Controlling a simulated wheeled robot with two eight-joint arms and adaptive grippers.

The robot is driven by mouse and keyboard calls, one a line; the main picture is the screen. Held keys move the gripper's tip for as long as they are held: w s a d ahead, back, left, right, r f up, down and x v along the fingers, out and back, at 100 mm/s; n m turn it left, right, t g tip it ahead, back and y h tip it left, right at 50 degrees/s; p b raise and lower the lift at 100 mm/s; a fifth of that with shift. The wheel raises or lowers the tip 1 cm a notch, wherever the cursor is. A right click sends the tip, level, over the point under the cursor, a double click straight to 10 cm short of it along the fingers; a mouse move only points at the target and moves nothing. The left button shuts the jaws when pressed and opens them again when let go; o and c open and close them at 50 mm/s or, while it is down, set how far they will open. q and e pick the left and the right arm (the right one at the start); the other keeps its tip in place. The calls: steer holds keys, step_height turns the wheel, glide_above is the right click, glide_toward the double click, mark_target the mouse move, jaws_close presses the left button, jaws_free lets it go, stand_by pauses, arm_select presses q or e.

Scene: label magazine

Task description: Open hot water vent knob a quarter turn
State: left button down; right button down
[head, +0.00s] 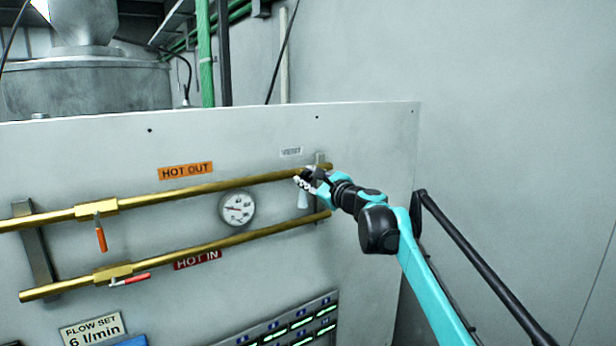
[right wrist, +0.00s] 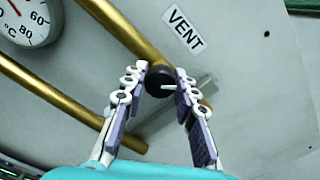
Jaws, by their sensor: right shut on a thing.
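The vent knob (right wrist: 159,81) is black and round with a white pointer line, in the middle of the right wrist view. The line points to the right in that view, roughly level. The knob sits at the end of the upper brass pipe, below the VENT label (right wrist: 183,28), which also shows in the head view (head: 291,152). My right gripper (head: 304,180) is at the knob and hides it in the head view. In the right wrist view its two fingers (right wrist: 160,86) are shut on the knob from both sides. My left gripper is not in view.
The upper brass pipe (head: 232,183) has an orange-handled valve (head: 100,236); the lower pipe (head: 220,245) has a red-handled valve (head: 131,279). A dial gauge (head: 237,208) sits between them. A grey bracket (right wrist: 180,120) is close to my fingers. The wall right of the panel is bare.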

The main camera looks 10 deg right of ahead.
steer(key=n, duration=0.5)
steer(key=shift+n+p, duration=0.3)
steer(key=shift+p, duration=0.05)
stand_by(0.4)
steer(key=c, duration=1.2)
jaws_free()
steer(key=v, duration=1.2)
